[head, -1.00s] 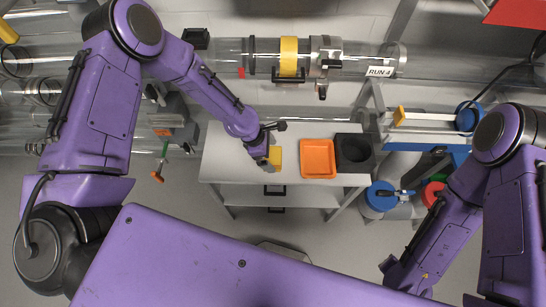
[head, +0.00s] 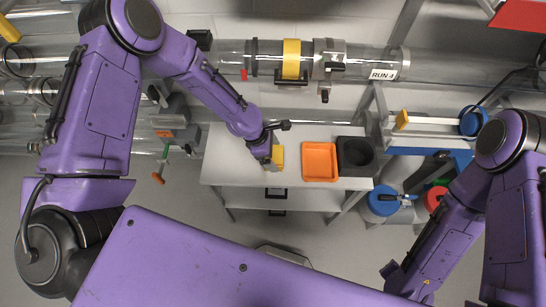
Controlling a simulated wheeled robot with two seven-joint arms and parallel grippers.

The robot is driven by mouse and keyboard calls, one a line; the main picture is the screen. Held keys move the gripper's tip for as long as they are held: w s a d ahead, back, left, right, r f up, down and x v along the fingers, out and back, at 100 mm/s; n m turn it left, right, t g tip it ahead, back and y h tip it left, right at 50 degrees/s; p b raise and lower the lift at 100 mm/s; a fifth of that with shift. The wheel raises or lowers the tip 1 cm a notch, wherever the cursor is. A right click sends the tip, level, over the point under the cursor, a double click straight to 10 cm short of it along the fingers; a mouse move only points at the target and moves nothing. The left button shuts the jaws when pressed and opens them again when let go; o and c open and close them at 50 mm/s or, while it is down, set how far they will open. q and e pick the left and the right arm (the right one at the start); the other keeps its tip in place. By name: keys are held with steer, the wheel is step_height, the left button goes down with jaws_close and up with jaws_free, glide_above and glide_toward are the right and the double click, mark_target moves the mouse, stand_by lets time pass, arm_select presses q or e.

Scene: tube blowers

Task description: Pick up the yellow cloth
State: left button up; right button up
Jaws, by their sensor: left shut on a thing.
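The yellow cloth (head: 278,155) is a small yellow patch at my left gripper (head: 272,163), above the white table, left of the orange tray. My left gripper is shut on the cloth and covers part of it. Whether the cloth is clear of the table top is too small to tell. My right arm comes in from the right, but its gripper cannot be made out.
An orange tray (head: 320,162) and a black holder with a round opening (head: 356,157) stand on the white table (head: 225,165). A clear tube with a yellow band (head: 291,59) runs behind it. Blue and red lidded containers (head: 383,201) stand at the right.

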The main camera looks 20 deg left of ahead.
arm_select(q)
steer(key=s+d+r, duration=0.2)
steer(key=s+r, duration=0.8)
steer(key=s, duration=0.3)
steer(key=shift+s+d+r, duration=0.2)
steer(key=shift+s, duration=0.2)
